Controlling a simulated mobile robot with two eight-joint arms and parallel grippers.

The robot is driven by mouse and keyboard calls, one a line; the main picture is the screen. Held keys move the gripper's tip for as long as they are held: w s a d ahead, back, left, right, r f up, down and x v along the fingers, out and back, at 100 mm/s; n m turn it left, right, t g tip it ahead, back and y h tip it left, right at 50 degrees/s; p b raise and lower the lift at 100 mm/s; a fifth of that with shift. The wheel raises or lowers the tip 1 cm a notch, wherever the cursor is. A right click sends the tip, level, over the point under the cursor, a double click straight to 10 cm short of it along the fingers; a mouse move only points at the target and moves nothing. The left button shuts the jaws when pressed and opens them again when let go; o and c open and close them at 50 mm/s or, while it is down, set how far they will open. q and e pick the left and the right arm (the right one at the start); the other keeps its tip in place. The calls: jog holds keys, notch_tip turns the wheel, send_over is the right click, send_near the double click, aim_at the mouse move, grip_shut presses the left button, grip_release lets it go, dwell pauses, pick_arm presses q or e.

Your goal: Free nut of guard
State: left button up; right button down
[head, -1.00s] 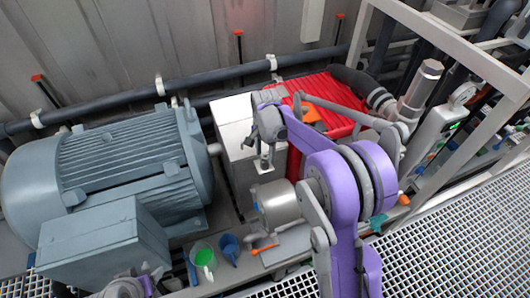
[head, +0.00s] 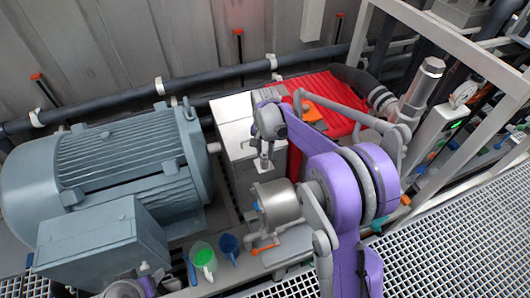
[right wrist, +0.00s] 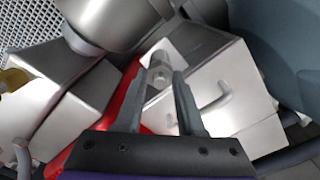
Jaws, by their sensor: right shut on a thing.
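My right gripper (head: 263,162) points down beside the silver box-shaped guard (head: 232,112), between the grey motor and the red part. In the right wrist view its two dark fingers (right wrist: 166,90) are shut on a small metal nut (right wrist: 159,78). The guard (right wrist: 225,85) fills the right of that view, with a bent handle on its face. In the head view the nut is too small to make out at the fingertips. Part of my left arm shows at the bottom left; its gripper does not show.
The large grey motor (head: 125,165) stands left of the guard. A red ribbed cover (head: 325,90) lies behind my right arm, and a metal cylinder (head: 275,203) is just below the gripper. Green (head: 203,256) and blue (head: 228,245) cups stand in front.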

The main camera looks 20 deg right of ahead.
aim_at(265, 154)
jog(key=n+b, duration=0.1)
jog(key=n, duration=0.4)
jog(key=shift+n, duration=0.3)
jog(key=n+b, duration=0.1)
jog(key=n, duration=0.4)
jog(key=shift+n, duration=0.7)
jog(key=c, duration=0.5)
grip_release()
notch_tip(265, 154, up, 11)
jog(key=shift+f+p, duration=0.1)
jog(key=shift+p, duration=0.2)
